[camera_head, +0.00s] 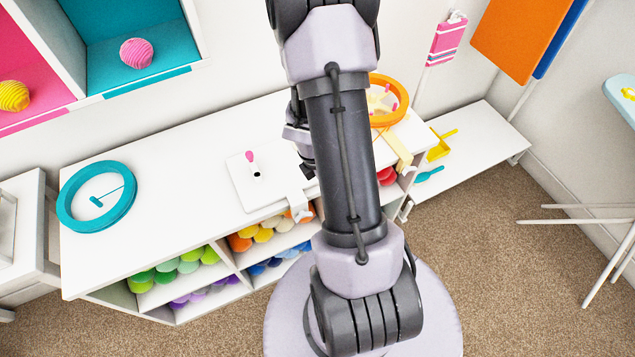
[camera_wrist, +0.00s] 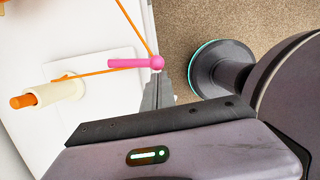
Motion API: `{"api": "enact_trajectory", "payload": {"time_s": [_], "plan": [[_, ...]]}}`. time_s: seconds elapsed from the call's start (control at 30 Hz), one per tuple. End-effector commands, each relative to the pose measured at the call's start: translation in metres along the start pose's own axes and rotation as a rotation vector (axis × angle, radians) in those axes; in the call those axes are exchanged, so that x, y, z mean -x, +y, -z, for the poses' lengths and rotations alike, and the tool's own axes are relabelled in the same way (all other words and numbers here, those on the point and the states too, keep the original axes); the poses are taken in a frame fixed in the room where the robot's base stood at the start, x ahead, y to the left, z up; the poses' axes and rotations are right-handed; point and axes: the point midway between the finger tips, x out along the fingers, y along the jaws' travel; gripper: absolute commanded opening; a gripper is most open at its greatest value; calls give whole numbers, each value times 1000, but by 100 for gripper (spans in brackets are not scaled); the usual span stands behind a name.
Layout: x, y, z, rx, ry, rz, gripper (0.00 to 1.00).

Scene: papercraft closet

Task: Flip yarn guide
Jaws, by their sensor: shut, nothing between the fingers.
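In the wrist view, a pink rod with a ball end (camera_wrist: 135,63), likely the yarn guide, lies across the picture with an orange strand at it. Its ball end shows right beside the tips of my gripper (camera_wrist: 160,86), which is shut and empty; I cannot tell whether they touch. A cream cylinder (camera_wrist: 58,91) with an orange rod through it lies to the left, over a white plate. In the head view my arm hides the gripper's tips.
In the head view, a white device (camera_head: 240,190) with a pink knob stands on the white shelf (camera_head: 185,165). A teal ring (camera_head: 70,205) is at left, an orange ring (camera_head: 401,105) partly behind my arm. Yarn balls fill the cubbies below. The shelf between teal ring and device is clear.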

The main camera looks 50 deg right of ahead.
Motion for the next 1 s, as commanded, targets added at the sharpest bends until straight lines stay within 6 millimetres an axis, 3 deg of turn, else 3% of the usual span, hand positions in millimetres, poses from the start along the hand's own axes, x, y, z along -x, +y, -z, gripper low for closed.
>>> {"api": "enact_trajectory", "payload": {"time_s": [1.0], "plan": [[-1, -3, -9, 6, -1, -1, 0]]}}
